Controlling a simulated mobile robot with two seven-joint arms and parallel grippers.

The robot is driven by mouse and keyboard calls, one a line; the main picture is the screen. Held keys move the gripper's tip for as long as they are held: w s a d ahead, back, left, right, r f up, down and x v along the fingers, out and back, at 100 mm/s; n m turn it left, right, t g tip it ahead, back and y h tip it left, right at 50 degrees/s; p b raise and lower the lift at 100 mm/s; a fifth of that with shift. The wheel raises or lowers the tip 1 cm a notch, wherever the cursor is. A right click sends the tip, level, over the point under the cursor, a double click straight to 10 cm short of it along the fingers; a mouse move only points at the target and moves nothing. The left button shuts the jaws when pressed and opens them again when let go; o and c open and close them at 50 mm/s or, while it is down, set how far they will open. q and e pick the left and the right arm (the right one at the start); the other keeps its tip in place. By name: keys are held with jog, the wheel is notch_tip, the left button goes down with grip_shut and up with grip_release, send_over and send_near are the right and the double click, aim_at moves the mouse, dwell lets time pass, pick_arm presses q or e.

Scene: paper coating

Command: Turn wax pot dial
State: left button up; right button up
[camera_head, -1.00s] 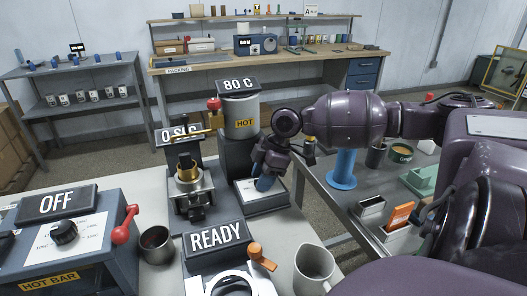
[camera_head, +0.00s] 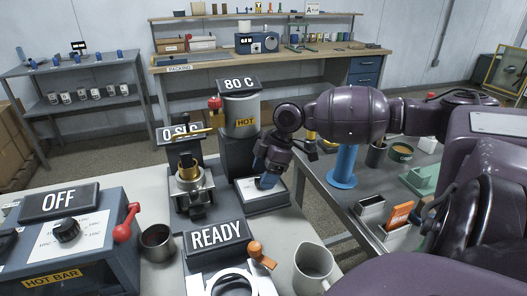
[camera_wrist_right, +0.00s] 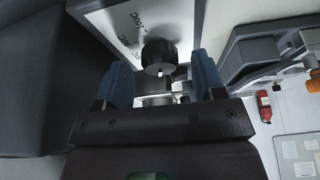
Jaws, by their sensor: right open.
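The wax pot (camera_head: 241,115) is a grey cylinder with a HOT label, and a sign above it reads 80 C. Its white dial panel (camera_head: 249,190) sits on the low base in front. My right gripper (camera_head: 267,176) is over that panel with its blue fingers pointing down at it. In the right wrist view the black dial (camera_wrist_right: 160,56) lies between the two open blue fingers (camera_wrist_right: 157,82), with gaps showing at both sides. In the head view the fingers mostly hide the dial. My left gripper is not in view.
A brass-topped press (camera_head: 190,178) stands just left of the panel. The READY station (camera_head: 217,238) and a grey mug (camera_head: 313,268) are in front. The hot bar box (camera_head: 70,240), signed OFF, is at left. A blue stand (camera_head: 342,168) is to the right.

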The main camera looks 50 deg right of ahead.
jog(key=p+v, duration=0.3)
jog(key=v, duration=0.6)
jog(key=shift+s+r, duration=0.15)
jog(key=shift+r, duration=0.15)
jog(key=shift+d, duration=0.1)
